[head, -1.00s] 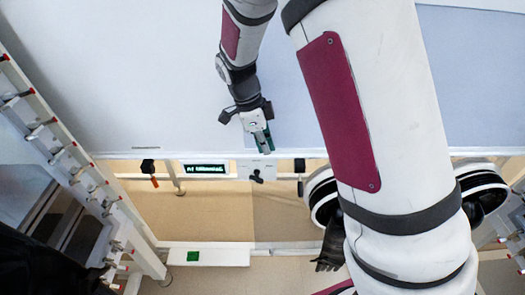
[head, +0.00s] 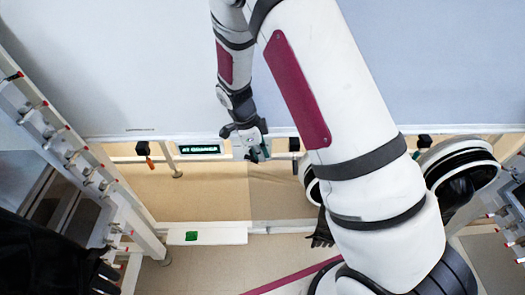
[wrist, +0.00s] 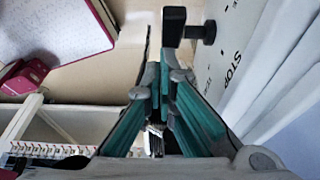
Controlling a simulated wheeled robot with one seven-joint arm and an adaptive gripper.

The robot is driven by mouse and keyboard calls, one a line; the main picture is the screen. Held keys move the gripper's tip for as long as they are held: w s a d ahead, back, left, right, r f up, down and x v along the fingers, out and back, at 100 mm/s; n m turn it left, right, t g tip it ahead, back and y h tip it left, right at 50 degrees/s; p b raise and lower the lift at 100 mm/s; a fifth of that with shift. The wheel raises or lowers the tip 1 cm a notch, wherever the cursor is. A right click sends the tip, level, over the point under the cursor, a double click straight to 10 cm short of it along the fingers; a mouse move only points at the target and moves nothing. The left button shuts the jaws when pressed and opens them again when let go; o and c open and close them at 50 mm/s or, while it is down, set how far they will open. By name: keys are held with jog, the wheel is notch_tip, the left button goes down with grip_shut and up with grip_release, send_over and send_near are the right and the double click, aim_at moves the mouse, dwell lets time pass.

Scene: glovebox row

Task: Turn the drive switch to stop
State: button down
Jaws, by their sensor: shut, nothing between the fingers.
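The drive switch is a black knob (wrist: 174,26) on a short black stem, standing out from a white plate (wrist: 232,45) in the wrist view. The plate carries the word STOP (wrist: 233,68) and other small lettering. My gripper (wrist: 158,72) is shut and empty, its teal-padded fingertips close together just below the knob in that picture. I cannot tell whether they touch it. In the head view my gripper (head: 258,154) is in front of the plate (head: 238,148) at the front edge and mostly hides the knob.
A lit display (head: 199,149) is left of the plate, with an orange-tipped black handle (head: 146,153) further left. A white box (head: 225,234) with a green button (head: 191,236) is below. A rack (head: 75,150) stands at left. Dark gloves hang near my arm.

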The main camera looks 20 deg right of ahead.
jog(key=shift+f+y, duration=0.45)
jog(key=shift+y, duration=0.05)
dwell(0.4)
jog(key=y, duration=0.1)
jog(key=f+t+y, duration=0.1)
jog(key=y, duration=0.1)
jog(key=shift+d, duration=0.1)
dwell(0.4)
jog(key=shift+s+d+f, duration=0.1)
jog(key=shift+d+f, duration=0.1)
dwell(0.5)
jog(key=shift+r, duration=0.1)
